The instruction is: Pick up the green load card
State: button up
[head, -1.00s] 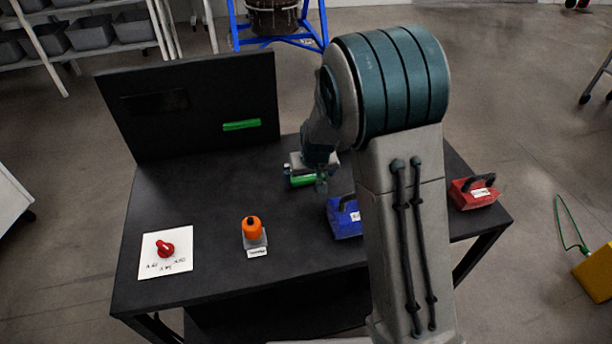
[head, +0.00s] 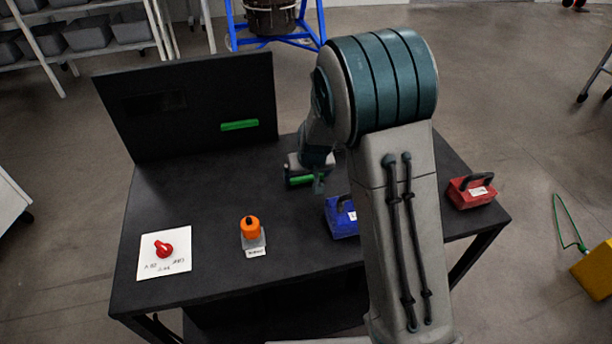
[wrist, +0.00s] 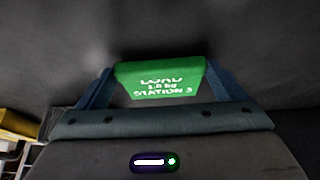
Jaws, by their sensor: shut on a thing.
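The green load card (wrist: 160,78) carries white print reading LOAD, 1.0 kg, STATION 3 in the wrist view. My gripper (wrist: 160,90) is shut on it, with a blue-grey finger at each side. In the head view the green card (head: 301,181) shows as a small strip under my gripper (head: 304,180), near the table's back middle. My arm and gripper hide part of it there. I cannot tell whether the card touches the table.
A black panel with a green bar (head: 239,125) stands along the back of the black table (head: 200,205). A blue handled block (head: 341,217) sits close by, a red one (head: 472,191) at right. An orange-topped object (head: 251,228) and a red knob (head: 163,248) stand left.

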jog(key=r, duration=0.4)
jog(key=shift+w+d, duration=0.1)
jog(key=shift+d, duration=0.3)
jog(key=d+r+b, duration=0.1)
jog(key=d+r, duration=0.2)
jog(key=d, duration=0.2)
jog(key=w+d+r, duration=0.1)
jog(key=d+r, duration=0.2)
jog(key=d, duration=0.2)
jog(key=shift+w+d+r+b, duration=0.2)
jog(key=shift+d+r+b, duration=0.05)
jog(key=shift+d+b, duration=0.15)
